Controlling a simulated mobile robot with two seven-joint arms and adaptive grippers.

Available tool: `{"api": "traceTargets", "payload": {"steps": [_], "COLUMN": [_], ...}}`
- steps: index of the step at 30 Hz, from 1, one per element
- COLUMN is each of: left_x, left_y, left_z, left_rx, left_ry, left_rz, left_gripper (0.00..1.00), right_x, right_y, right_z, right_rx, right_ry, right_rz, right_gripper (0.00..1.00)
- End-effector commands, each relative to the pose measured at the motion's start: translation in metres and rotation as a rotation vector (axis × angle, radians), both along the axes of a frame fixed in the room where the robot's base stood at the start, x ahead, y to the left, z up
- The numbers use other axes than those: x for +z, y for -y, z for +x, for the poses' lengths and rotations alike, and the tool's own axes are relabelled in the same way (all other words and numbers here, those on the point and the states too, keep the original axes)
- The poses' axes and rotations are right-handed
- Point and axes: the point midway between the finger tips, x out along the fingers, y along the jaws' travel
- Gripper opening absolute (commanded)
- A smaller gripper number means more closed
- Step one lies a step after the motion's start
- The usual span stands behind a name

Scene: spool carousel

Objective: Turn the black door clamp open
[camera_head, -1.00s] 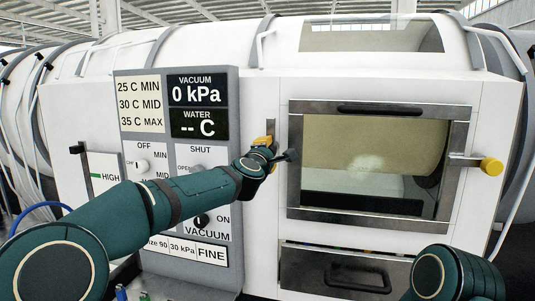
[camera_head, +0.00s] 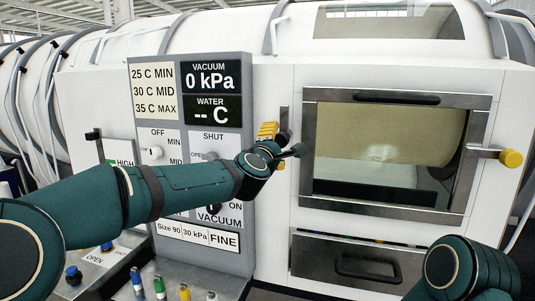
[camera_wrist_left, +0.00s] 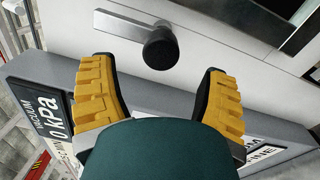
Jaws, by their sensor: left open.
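The black door clamp is a black round knob (camera_wrist_left: 160,47) on a flat metal lever (camera_wrist_left: 118,24), large in the left wrist view. In the head view the lever (camera_head: 284,117) stands upright on the white wall, left of the door (camera_head: 310,150); its knob is partly hidden by my gripper. My left gripper (camera_head: 284,141) is open at the knob. In the left wrist view its yellow-padded fingers (camera_wrist_left: 156,68) stand apart on either side, with the knob just beyond the gap and no finger touching it that I can see. My right gripper is out of view.
A grey control panel (camera_head: 247,85) stands just left of the clamp, beneath my left arm. A yellow-knobbed clamp (camera_head: 510,158) is at the door's right side. A drawer (camera_head: 350,262) lies below the door. Colored-capped connectors (camera_head: 160,287) stand at the bottom left.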

Motion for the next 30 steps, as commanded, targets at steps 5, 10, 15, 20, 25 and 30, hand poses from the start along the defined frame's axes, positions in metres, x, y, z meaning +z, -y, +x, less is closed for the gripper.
{"api": "traceTargets", "payload": {"steps": [5, 10, 15, 20, 25, 30], "left_x": [0.0, -0.001, -0.002, -0.002, -0.003, -0.041], "left_y": [-0.011, -0.017, -0.021, -0.021, -0.021, -0.023], "left_z": [-0.031, -0.053, -0.062, -0.063, -0.063, -0.057], "left_rx": [0.001, 0.001, 0.001, 0.001, 0.001, -0.005], "left_ry": [0.001, 0.002, 0.001, 0.001, 0.0, -0.04], "left_rz": [0.002, 0.0, 0.0, 0.0, 0.001, 0.08], "left_gripper": [0.75, 0.75, 0.75, 0.75, 0.75, 0.75], "right_x": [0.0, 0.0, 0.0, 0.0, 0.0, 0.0], "right_y": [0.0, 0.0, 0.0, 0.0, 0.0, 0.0], "right_z": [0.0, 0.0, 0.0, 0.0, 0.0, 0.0], "right_rx": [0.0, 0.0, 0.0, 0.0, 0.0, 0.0], "right_ry": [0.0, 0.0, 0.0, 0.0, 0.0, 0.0], "right_rz": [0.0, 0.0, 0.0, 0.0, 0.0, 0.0], "right_gripper": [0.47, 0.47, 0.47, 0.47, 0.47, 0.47]}}
